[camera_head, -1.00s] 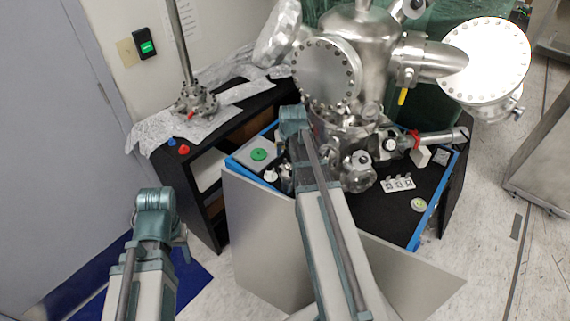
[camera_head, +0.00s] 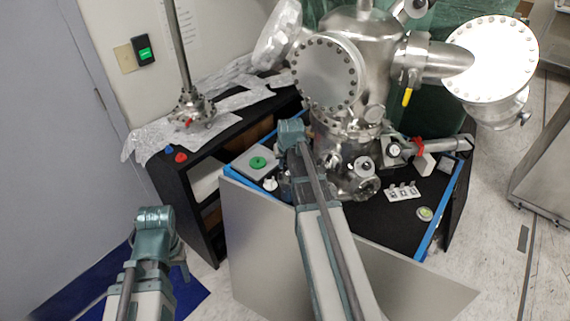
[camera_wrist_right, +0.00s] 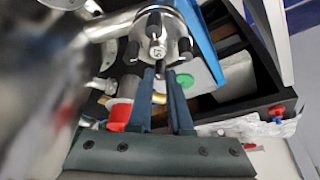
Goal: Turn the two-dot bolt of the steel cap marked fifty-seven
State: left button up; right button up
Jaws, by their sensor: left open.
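The steel cap marked 57 (camera_wrist_right: 156,48) shows at the top of the right wrist view, with several black bolts around its face. My right gripper (camera_wrist_right: 160,74) is just below it, with its two fingers apart. One black bolt (camera_wrist_right: 159,71) lies between the fingertips in the picture, with gaps beside it; contact cannot be made out. The dots on the bolts are too small to read. In the head view my right arm covers the cap and its own fingers. My left gripper (camera_head: 181,258) is open, apart from the bench, at lower left; its fingers barely show.
The steel vacuum chamber (camera_head: 345,150) crowds the space around my right gripper. A grey block with a green disc (camera_head: 258,162) stands to its left. A black shelf (camera_head: 190,190) is between my left arm and the bench.

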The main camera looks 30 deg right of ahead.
jog(key=shift+m, duration=0.3)
grip_shut()
jog(key=shift+a+m+g+h, duration=0.1)
jog(key=shift+m+g+h, duration=0.3)
jog(key=shift+m, duration=0.9)
jog(key=shift+m+g+h, duration=0.2)
jog(key=shift+m+h, duration=0.3)
jog(key=shift+m, duration=0.8)
jog(key=o, duration=0.7)
grip_release()
jog(key=shift+o, duration=0.2)
jog(key=p+v, duration=1.2)
jog(key=v, duration=0.1)
jog(key=shift+a+r+p, duration=0.25)
jog(key=shift+r+p, duration=0.1)
jog(key=shift+p, duration=0.05)
